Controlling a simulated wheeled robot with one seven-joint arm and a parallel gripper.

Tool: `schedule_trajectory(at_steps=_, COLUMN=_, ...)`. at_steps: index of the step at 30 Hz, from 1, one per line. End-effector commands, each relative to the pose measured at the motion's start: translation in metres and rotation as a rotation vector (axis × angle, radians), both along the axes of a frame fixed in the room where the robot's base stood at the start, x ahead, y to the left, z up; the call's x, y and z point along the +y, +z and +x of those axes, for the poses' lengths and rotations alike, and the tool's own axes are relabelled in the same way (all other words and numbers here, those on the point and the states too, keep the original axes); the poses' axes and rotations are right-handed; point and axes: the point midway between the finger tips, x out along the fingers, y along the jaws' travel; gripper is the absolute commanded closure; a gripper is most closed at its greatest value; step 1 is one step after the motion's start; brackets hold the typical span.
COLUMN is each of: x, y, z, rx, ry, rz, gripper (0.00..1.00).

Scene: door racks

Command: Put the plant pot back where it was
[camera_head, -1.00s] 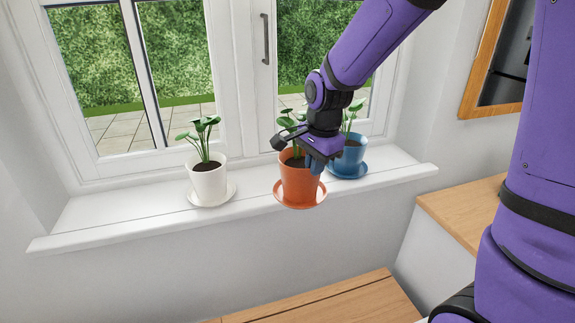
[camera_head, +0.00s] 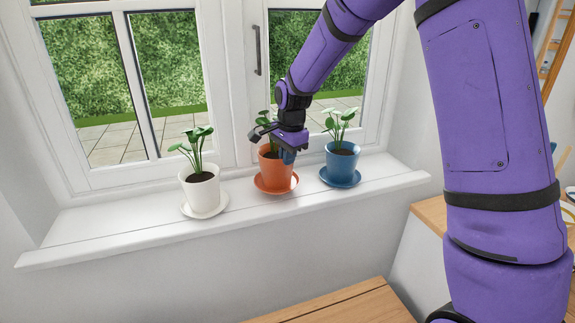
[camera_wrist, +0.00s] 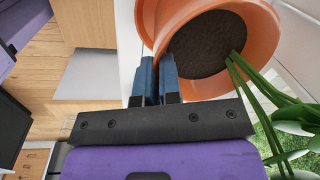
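The orange plant pot (camera_head: 272,174), with its plant and orange saucer (camera_head: 261,187), is between the white pot and the blue pot on the windowsill. It looks upright. Whether the saucer rests fully on the sill I cannot tell. My gripper (camera_head: 288,155) reaches it from above right. In the wrist view, the blue fingers of my gripper (camera_wrist: 157,80) are closed on the rim of the orange pot (camera_wrist: 167,22), one inside and one outside. My wrist hides part of the leaves in the head view.
The white potted plant (camera_head: 202,190) stands on its saucer to the left. The blue potted plant (camera_head: 341,162) stands close on the right. The sill (camera_head: 120,232) has a front edge and free room at left. Window glass is behind; a wooden surface (camera_head: 340,305) lies below.

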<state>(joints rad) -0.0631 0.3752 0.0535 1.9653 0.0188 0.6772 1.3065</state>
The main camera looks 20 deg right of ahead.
Motion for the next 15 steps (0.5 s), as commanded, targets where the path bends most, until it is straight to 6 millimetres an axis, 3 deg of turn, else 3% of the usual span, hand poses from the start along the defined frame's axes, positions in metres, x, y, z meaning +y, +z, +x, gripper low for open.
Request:
schedule_trajectory(at_steps=6, x=0.0, y=-0.025, z=0.0, rx=0.0, ry=0.0, rz=0.0, gripper=1.0)
schedule_trajectory(at_steps=15, x=0.0, y=-0.026, z=-0.001, rx=0.0, ry=0.0, rz=0.0, gripper=1.0)
